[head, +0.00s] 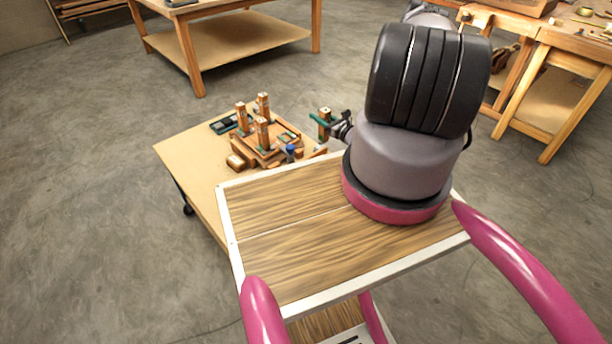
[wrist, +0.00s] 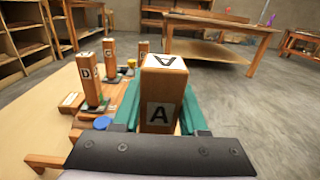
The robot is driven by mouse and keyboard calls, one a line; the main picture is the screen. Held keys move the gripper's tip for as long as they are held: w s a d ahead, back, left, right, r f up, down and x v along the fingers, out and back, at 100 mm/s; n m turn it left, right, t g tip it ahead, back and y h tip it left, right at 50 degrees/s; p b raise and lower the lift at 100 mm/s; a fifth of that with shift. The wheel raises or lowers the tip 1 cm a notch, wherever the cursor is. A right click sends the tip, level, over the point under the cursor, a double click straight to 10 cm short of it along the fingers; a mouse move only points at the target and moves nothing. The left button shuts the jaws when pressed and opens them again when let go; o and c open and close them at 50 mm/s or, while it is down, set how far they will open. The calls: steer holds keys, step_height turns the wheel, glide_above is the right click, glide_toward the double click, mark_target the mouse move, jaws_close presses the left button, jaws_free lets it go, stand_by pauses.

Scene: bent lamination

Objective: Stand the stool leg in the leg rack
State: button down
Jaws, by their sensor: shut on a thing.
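The stool leg (wrist: 165,110) is a square wooden post marked A on its side and top. My gripper (wrist: 162,118) is shut on it, with a teal finger on each side. The leg looks upright; its lower end is hidden behind the gripper in the wrist view. In the head view my gripper (head: 328,124) holds the leg (head: 325,114) just right of the leg rack. The leg rack (head: 256,153) is a low wooden frame with three upright lettered legs in it. It also shows in the wrist view (wrist: 96,113), left of the held leg and partly hidden.
The rack stands on a low tan table (head: 190,165). A dark green tray (head: 223,124), a blue round piece (head: 290,149) and a wooden block (head: 235,162) lie around it. A workbench (head: 235,40) stands farther back, with open floor between.

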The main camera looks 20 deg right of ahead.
steer(key=shift+s+d+f, duration=0.1)
steer(key=shift+s+f, duration=0.05)
steer(key=shift+f, duration=2.6)
steer(key=shift+s+d+f, duration=0.1)
steer(key=shift+s+f, duration=0.05)
steer(key=shift+f, duration=2.6)
steer(key=shift+f, duration=0.15)
steer(key=shift+c, duration=2.2)
jaws_free()
steer(key=shift+r, duration=0.2)
steer(key=v, duration=1.2)
